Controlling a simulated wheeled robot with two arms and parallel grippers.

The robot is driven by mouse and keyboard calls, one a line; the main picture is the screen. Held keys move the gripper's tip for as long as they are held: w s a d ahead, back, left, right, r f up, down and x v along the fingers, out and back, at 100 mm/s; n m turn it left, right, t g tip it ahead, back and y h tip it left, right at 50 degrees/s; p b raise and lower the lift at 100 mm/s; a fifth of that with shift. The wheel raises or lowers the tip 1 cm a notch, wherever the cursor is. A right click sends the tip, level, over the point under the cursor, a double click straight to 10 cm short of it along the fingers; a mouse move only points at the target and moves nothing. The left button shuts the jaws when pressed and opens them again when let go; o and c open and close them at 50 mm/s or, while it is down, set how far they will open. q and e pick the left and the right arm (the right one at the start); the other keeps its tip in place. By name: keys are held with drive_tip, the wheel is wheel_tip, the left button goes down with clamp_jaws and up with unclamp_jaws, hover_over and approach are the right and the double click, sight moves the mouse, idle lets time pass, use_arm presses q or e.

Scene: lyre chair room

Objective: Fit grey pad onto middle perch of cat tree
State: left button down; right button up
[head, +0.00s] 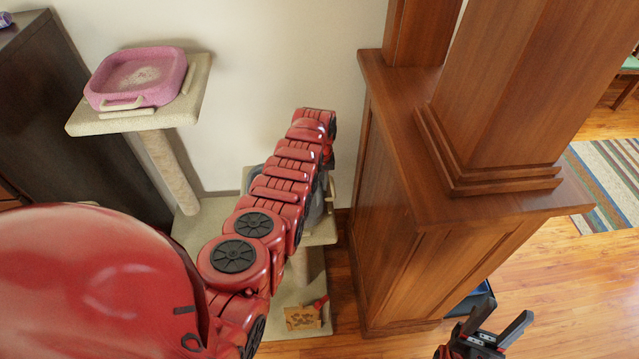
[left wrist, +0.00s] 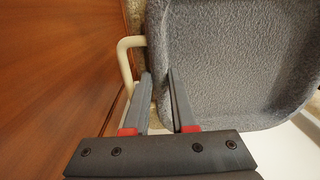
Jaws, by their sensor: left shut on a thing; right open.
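The grey pad (left wrist: 225,55) fills the right of the left wrist view, with a cream handle (left wrist: 123,60) at its left edge. My left gripper (left wrist: 160,74) is shut on the pad's rim, one finger on each side. In the head view my red arm hides that gripper and most of the grey pad (head: 317,208). The pad is at the middle perch (head: 322,236) of the beige cat tree; I cannot tell whether it is fully seated. My right gripper (head: 500,328) is open and empty at the lower right.
A pink pad (head: 137,76) sits on the cat tree's upper perch (head: 120,122). A wooden pillar with a panelled base (head: 420,235) stands close on the right of the tree. A dark cabinet (head: 65,120) is at left. A small board (head: 302,318) is on the tree's base.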

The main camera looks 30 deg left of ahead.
use_arm(q)
drive_tip(key=shift+f, duration=0.25)
drive_tip(key=c, duration=0.7)
unclamp_jaws()
drive_tip(key=shift+o, duration=0.2)
drive_tip(key=shift+r, duration=0.15)
drive_tip(key=shift+w+r, duration=0.1)
drive_tip(key=shift+r, duration=0.5)
wheel_tip(320, 180, up, 7)
drive_tip(key=b, duration=0.3)
drive_tip(key=shift+r, duration=0.1)
wheel_tip(320, 180, up, 9)
drive_tip(key=p, duration=0.4)
drive_tip(key=shift+p, duration=0.3)
